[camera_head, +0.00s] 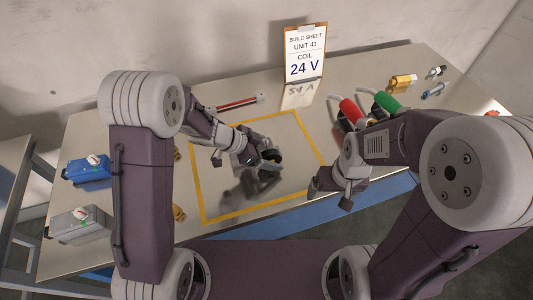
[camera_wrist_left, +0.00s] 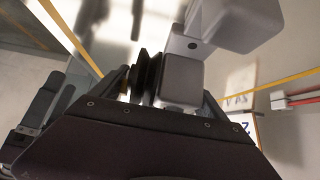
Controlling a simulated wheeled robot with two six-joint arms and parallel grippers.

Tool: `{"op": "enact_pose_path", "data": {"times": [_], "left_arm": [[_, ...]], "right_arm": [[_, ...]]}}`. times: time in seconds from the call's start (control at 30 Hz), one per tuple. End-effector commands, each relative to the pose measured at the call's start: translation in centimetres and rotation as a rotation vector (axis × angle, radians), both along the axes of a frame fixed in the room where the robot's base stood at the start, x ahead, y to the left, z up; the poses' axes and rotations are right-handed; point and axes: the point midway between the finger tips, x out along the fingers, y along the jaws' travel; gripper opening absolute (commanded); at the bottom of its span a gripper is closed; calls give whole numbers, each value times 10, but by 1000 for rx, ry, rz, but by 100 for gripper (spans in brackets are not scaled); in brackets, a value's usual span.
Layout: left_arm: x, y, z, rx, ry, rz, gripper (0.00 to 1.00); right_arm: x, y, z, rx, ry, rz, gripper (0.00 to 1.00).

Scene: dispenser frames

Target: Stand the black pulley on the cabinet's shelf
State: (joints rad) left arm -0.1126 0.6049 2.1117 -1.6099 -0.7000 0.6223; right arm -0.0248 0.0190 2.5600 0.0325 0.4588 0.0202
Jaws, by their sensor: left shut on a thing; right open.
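The black pulley (camera_head: 273,155) is held in my left gripper (camera_head: 264,161) above the yellow-outlined area of the table. In the left wrist view the pulley (camera_wrist_left: 146,76) shows as dark grooved discs between the fingers of my left gripper (camera_wrist_left: 150,88), which is shut on it. My right gripper (camera_head: 330,196) is open and empty near the table's front edge, right of the outlined area. I see no cabinet or shelf in either view.
A yellow outline (camera_head: 310,139) marks the mostly clear middle of the table (camera_head: 215,85). The build sheet (camera_head: 305,52) stands at the back. Blue (camera_head: 88,170) and grey (camera_head: 80,223) units sit left. Red (camera_head: 350,110) and green (camera_head: 386,102) cylinders and brass fittings (camera_head: 402,83) lie right.

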Motion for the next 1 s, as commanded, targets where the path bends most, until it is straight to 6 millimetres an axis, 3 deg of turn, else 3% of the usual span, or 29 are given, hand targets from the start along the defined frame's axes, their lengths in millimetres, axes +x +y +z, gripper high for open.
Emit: {"op": "enact_pose_path", "data": {"times": [0.33,0.47,0.73,1.0], "left_arm": [[1,0,48,-1,-6,-1,12],[-13,-21,57,-2,-4,-6,12],[-46,-72,94,-3,-5,-6,12],[-62,-96,110,-1,-2,-1,12]], "right_arm": [[0,0,25,0,0,0,91],[0,0,24,0,0,0,91],[0,0,38,0,0,0,91],[0,0,45,0,0,0,91]]}}
